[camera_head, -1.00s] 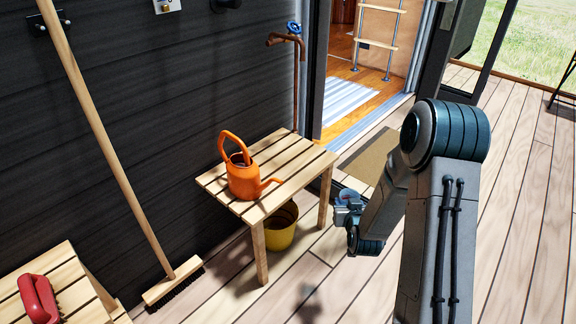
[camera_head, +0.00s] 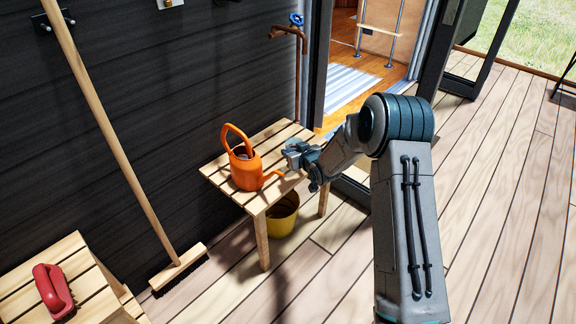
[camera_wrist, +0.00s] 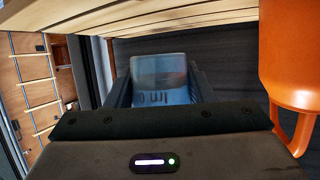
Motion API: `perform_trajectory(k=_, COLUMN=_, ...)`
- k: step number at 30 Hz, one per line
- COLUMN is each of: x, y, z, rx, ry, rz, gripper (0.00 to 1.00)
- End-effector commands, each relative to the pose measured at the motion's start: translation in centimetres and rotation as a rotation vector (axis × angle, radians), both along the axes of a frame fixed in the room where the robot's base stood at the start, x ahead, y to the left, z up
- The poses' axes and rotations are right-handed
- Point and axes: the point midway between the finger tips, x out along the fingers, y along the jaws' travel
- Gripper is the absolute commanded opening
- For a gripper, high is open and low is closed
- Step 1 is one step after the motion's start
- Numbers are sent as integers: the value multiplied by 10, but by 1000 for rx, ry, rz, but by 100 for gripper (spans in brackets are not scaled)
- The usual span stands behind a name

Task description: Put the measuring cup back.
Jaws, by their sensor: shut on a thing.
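My gripper (camera_head: 293,158) is over the right part of the slatted wooden table (camera_head: 278,136), close to the spout of an orange watering can (camera_head: 245,172). In the wrist view my gripper (camera_wrist: 160,88) is shut on the measuring cup (camera_wrist: 160,70), a translucent bluish cup with printed marks between the fingers. In the head view the cup is too small and too hidden by the gripper to make out well. In the wrist view the picture looks upside down, with the table slats (camera_wrist: 120,18) along the top and the orange can (camera_wrist: 288,60) at the right.
A yellow bucket (camera_head: 283,215) stands under the table. A broom (camera_head: 120,150) leans on the dark wall. A red brush (camera_head: 53,290) lies on a wooden step at the lower left. A rusty tap pipe (camera_head: 303,75) rises behind the table. Deck floor lies open at the right.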

Motion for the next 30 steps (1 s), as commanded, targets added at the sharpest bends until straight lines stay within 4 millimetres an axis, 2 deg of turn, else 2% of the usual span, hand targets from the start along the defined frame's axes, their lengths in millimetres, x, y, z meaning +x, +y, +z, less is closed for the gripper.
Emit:
perform_trajectory(k=1, x=4, y=9, z=-8, rx=1, ry=-2, rz=1, gripper=25)
perform_trajectory(k=6, x=12, y=21, z=-15, rx=1, ry=-1, rz=-1, gripper=25)
perform_trajectory(k=10, x=13, y=23, z=-24, rx=1, ry=1, rz=-2, gripper=25)
perform_trajectory(k=16, x=12, y=22, z=-55, rx=0, ry=1, rz=-1, gripper=25)
perform_trajectory(k=29, x=12, y=22, z=-60, rx=1, ry=-1, rz=-1, gripper=25)
perform_trajectory(k=30, x=12, y=22, z=-58, rx=1, ry=-1, rz=-1, gripper=59)
